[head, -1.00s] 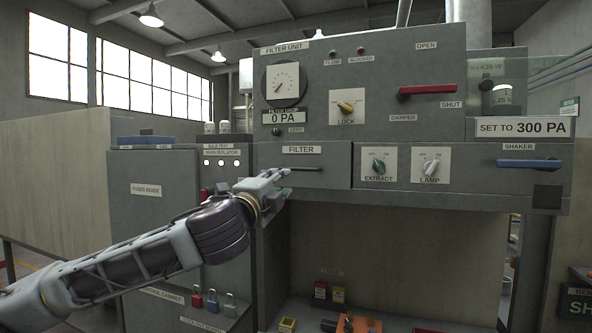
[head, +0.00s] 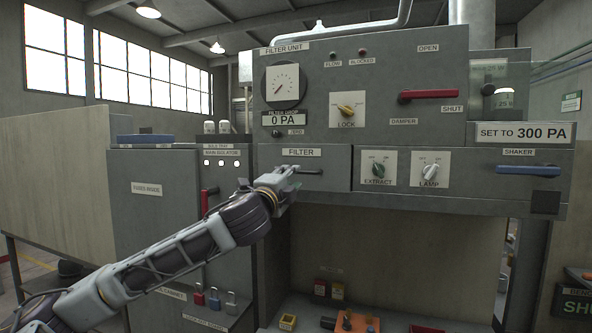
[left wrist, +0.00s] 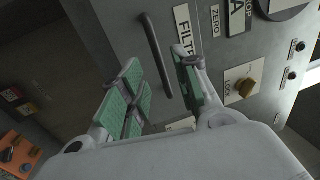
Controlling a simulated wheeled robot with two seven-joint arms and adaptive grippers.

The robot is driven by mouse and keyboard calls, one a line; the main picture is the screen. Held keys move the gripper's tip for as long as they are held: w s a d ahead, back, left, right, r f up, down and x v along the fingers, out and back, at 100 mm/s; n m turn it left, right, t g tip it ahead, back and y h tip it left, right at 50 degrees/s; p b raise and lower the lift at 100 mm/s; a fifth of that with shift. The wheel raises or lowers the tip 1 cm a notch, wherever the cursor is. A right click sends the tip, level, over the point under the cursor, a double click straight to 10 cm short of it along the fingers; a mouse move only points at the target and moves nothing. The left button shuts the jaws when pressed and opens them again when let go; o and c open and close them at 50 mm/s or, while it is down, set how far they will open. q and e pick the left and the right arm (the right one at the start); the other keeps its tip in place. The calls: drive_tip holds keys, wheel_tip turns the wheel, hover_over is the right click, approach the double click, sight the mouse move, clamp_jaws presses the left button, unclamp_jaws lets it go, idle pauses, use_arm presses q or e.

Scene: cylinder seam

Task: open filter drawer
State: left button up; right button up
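The filter drawer (head: 335,180) is a grey front under the FILTER label in the head view. It looks shut, level with the panel beside it. Its dark bar handle (head: 312,172) shows right of my left gripper (head: 292,172), which covers the handle's left part. In the left wrist view the handle (left wrist: 155,55) runs between the two green-padded fingers of my left gripper (left wrist: 158,68). The fingers stand apart, with gaps to the bar; I cannot tell how deep the bar sits between them. My right gripper is in neither view.
Above the drawer are the lock knob (head: 346,111) and the red damper lever (head: 430,94). To its right are the extract knob (head: 378,170) and lamp knob (head: 430,172). The isolator cabinet (head: 225,240) stands close at left. The space before the drawer looks free.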

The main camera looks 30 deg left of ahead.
sight(311, 164)
use_arm(q)
drive_tip(key=p+x, duration=0.2)
drive_tip(key=x, duration=0.3)
drive_tip(key=shift+w+r, duration=0.1)
drive_tip(key=shift+w, duration=0.2)
drive_tip(key=shift+c, duration=0.2)
clamp_jaws()
